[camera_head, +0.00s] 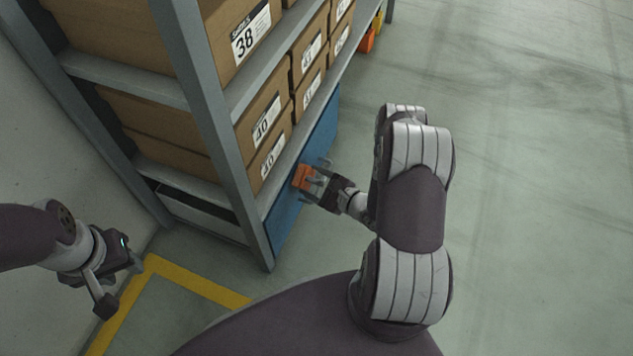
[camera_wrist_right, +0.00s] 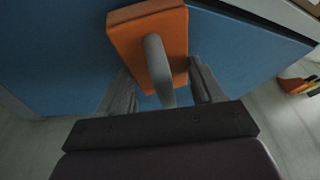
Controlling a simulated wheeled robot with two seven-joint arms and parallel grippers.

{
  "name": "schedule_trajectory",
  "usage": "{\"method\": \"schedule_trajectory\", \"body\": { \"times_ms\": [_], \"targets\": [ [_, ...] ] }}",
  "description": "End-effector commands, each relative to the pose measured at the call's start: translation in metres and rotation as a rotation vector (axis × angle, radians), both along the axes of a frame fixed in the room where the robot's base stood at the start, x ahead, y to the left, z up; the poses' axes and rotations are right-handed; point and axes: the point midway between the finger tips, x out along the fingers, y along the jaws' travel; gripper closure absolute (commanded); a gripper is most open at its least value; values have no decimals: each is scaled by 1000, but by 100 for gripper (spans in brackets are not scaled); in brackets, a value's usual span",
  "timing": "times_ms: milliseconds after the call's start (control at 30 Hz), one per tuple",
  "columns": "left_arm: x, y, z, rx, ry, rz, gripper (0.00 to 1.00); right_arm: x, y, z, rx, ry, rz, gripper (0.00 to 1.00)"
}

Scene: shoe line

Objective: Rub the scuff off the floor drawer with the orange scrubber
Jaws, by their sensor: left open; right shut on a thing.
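The orange scrubber (camera_head: 304,178) is at the blue front of the floor drawer (camera_head: 290,222), at the bottom of the shelf rack. My right gripper (camera_head: 318,182) is shut on the scrubber's grey handle. In the right wrist view the scrubber's orange block (camera_wrist_right: 128,38) lies over the blue drawer front (camera_wrist_right: 50,55), with the handle (camera_wrist_right: 158,65) between the fingers. I cannot tell whether it touches the panel. No scuff shows; it may be hidden behind the scrubber. My left gripper (camera_head: 122,278) is open and empty at the lower left, away from the drawer.
The grey shelf rack (camera_head: 205,95) holds several labelled cardboard boxes (camera_head: 262,118) above the drawer. Orange and yellow items (camera_head: 368,40) are at the rack's far end. Yellow tape (camera_head: 195,281) marks the floor in front. The floor to the right (camera_head: 540,180) is clear.

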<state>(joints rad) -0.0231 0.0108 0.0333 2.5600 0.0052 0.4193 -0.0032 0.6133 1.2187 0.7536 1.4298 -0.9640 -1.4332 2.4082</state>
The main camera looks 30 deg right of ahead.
Motion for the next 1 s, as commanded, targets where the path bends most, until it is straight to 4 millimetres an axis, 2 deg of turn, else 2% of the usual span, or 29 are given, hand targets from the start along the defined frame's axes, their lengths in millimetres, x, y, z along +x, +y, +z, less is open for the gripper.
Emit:
{"method": "schedule_trajectory", "body": {
  "times_ms": [333, 700, 833, 1000],
  "targets": [
    [0, 0, -2, 0, 0, 0, 57, 5, 0, 0, 0, -2, -1, 58],
    [0, 0, -14, 0, 0, 0, 57, 27, -29, -1, 0, -2, 0, 58],
    [0, 0, -12, 0, 0, 0, 57, 30, -27, 1, 0, -1, 0, 58],
    [0, 0, -7, 0, 0, 0, 57, 24, -19, 2, 3, 0, 2, 58]
  ]
}}
